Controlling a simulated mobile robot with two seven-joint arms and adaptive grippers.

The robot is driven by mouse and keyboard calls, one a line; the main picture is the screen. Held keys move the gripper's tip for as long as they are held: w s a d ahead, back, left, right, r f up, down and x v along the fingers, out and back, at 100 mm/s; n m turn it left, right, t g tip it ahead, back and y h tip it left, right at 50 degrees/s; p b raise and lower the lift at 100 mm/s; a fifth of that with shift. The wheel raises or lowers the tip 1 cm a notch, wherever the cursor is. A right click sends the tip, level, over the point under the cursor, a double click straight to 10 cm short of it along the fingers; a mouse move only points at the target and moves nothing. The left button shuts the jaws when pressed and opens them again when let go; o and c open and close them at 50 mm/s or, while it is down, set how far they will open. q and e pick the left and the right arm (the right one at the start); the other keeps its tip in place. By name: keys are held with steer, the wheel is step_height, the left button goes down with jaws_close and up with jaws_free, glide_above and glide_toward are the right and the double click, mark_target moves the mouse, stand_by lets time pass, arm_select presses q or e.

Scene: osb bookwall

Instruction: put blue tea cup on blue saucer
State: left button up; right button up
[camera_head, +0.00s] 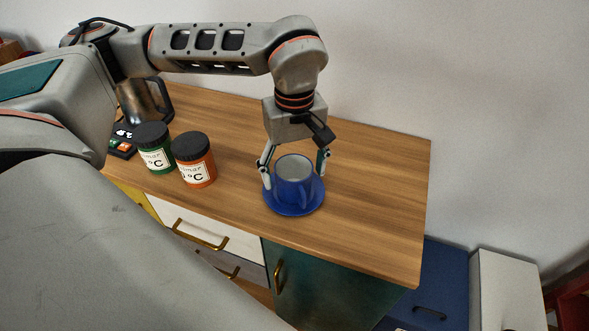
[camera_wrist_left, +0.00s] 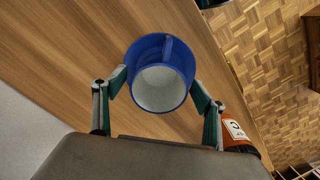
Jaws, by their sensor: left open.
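The blue tea cup (camera_head: 297,184) stands upright on the blue saucer (camera_head: 291,211) on the wooden counter, its handle toward the front. In the left wrist view, the cup (camera_wrist_left: 160,88) shows from above with a white inside, and blue saucer (camera_wrist_left: 146,47) shows around its far side. My left gripper (camera_head: 294,177) is open, pointing down, with one finger on each side of the cup. In the left wrist view the fingers also flank the cup; I cannot tell whether they touch it. My right gripper is not in view.
The wooden counter (camera_head: 375,190) is clear to the right of the saucer. An orange jar (camera_head: 196,170) and a green jar (camera_head: 155,158) with black lids stand to the left. A metal kettle (camera_head: 146,101) stands behind them, partly hidden by my arm.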

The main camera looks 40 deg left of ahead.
arm_select(q)
steer(key=shift+r, duration=0.15)
step_height(320, 180, up, 12)
steer(key=p, duration=0.1)
stand_by(0.3)
steer(key=shift+s, duration=0.1)
stand_by(0.4)
